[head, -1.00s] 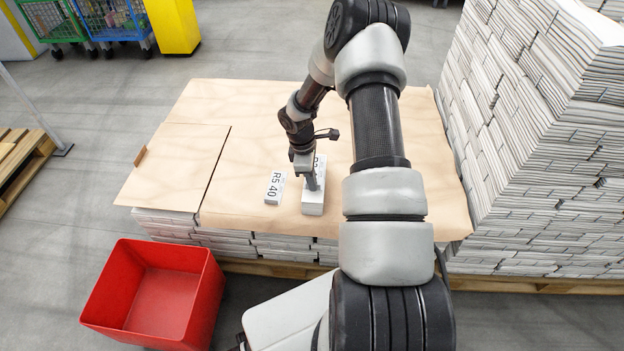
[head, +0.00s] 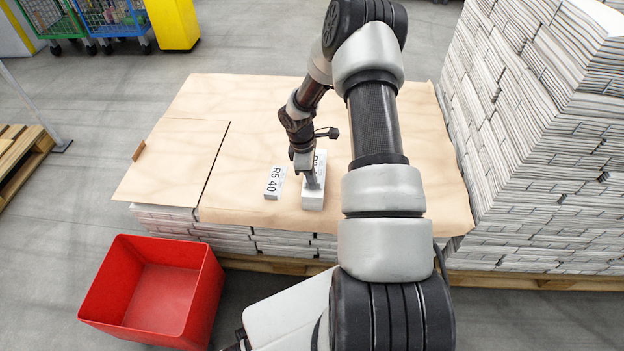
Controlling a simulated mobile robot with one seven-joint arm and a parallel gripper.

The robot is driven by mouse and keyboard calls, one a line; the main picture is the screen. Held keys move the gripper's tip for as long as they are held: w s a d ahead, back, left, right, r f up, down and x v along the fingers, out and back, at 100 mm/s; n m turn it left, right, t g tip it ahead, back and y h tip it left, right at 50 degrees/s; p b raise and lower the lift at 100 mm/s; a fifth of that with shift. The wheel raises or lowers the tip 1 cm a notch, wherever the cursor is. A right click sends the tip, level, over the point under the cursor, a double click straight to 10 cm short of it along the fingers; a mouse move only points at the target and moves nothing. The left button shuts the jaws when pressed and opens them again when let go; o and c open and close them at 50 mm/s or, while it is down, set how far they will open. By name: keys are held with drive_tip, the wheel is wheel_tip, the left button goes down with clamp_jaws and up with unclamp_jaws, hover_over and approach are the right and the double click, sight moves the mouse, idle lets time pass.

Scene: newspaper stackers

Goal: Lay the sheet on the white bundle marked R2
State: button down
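A white bundle (head: 313,201) stands on the brown board, right under my gripper. Its top print begins with R, but the gripper hides the rest, so I cannot confirm R2. No separate loose paper sheet can be made out. A smaller brown sheet (head: 172,165) lies flat on the board's left part.
The large brown board (head: 240,105) covers a stack of newspapers on a pallet and has free room around the bundles. A small brown block (head: 138,151) sits at its left edge. A tall newspaper stack (head: 540,150) rises at right. A red bin (head: 160,290) stands in front.

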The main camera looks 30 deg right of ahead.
drive_tip(key=shift+f, duration=0.2)
drive_tip(key=c, duration=1.9)
unclamp_jaws()
drive_tip(key=shift+c, duration=0.2)
